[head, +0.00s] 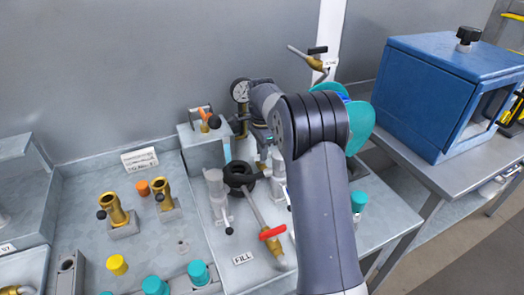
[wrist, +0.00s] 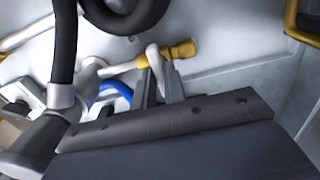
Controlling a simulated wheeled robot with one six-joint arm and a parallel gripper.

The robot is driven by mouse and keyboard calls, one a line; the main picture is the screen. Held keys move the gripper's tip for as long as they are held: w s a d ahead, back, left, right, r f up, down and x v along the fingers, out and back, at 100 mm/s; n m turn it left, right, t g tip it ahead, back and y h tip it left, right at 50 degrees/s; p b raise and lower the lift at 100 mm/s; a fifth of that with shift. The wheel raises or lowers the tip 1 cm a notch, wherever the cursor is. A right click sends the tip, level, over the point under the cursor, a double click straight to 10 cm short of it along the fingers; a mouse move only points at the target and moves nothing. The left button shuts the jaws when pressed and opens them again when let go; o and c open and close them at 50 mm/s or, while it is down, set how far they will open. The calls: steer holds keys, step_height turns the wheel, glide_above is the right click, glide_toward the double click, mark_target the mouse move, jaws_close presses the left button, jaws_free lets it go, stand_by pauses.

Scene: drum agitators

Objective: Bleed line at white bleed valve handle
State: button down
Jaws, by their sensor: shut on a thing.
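In the wrist view, the white bleed valve handle (wrist: 153,55) is a short, bent white lever next to a brass fitting (wrist: 180,50). The fitting sits at the end of a pale pipe. My gripper (wrist: 160,78) has its two grey fingers closed around the lower part of the white handle. The handle's upper end shows above the fingers; its lower end is hidden between them. In the head view my own arm covers the gripper and the handle.
In the head view, a pressure gauge (head: 241,90), a red-handled valve (head: 272,232) and a teal disc (head: 361,127) surround my arm. A blue cabinet (head: 425,100) stands at right.

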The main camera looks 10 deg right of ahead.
steer(key=shift+n, duration=0.3)
steer(key=n+p, duration=0.2)
steer(key=n, duration=0.1)
steer(key=shift+r, duration=0.1)
steer(key=n+p, duration=0.1)
steer(key=n, duration=0.4)
steer(key=shift+p, duration=0.4)
steer(key=n, duration=0.4)
steer(key=shift+p, duration=0.4)
steer(key=shift+n+p, duration=0.3)
steer(key=shift+n, duration=2.4)
steer(key=c, duration=1.5)
jaws_free()
steer(key=shift+o, duration=0.2)
